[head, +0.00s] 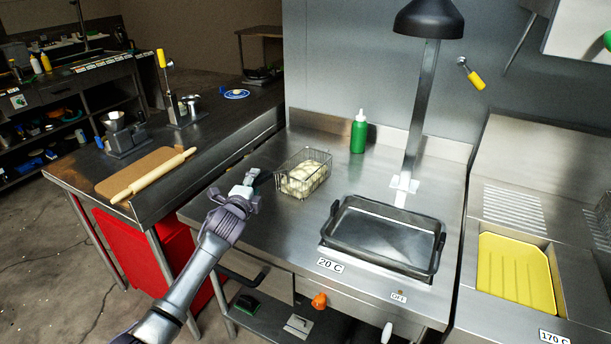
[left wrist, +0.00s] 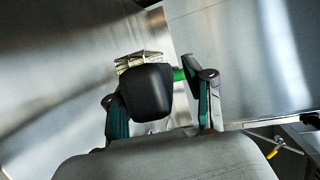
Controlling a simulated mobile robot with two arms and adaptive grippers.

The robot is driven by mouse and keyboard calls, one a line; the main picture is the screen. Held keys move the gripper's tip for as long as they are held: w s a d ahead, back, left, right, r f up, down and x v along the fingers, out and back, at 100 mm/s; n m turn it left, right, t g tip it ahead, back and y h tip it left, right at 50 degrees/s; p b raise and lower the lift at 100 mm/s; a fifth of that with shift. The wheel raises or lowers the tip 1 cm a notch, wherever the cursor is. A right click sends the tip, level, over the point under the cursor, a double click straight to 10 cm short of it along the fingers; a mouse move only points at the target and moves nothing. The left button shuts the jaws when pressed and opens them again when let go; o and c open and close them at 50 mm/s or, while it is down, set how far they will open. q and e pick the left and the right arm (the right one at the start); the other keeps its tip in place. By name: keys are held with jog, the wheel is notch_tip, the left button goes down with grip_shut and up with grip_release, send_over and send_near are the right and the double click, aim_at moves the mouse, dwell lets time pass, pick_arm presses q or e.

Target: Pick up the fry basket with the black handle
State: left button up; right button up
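The wire fry basket (head: 303,173) stands on the steel counter in the head view, with pale food in it. Its black handle (head: 264,177) points left toward my left gripper (head: 246,183). In the left wrist view the black handle end (left wrist: 147,92) is large and lies between the two fingers of my left gripper (left wrist: 162,108). The fingers are spread, with a gap showing on the right side of the handle; contact on the left side cannot be told. Part of the wire basket (left wrist: 140,60) shows behind the handle. My right gripper is not in view.
A green bottle (head: 358,133) stands behind the basket. A dark-rimmed pan (head: 384,236) lies to the right, by a lamp post (head: 415,120). A rolling pin (head: 152,176) lies on a board on the left table. Bare counter lies in front of the basket.

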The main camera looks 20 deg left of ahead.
pick_arm(q)
grip_shut()
jog(key=shift+w+r, duration=0.1)
jog(key=shift+r, duration=0.05)
jog(key=shift+r, duration=0.1)
jog(key=shift+r+b, duration=0.4)
jog(key=shift+r, duration=1.5)
jog(key=w+d+r+b, duration=0.1)
jog(key=d+r+b, duration=0.1)
jog(key=d+r, duration=0.5)
jog(key=d, duration=0.4)
jog(key=shift+w+d+b, duration=0.25)
jog(key=shift+w+b, duration=0.05)
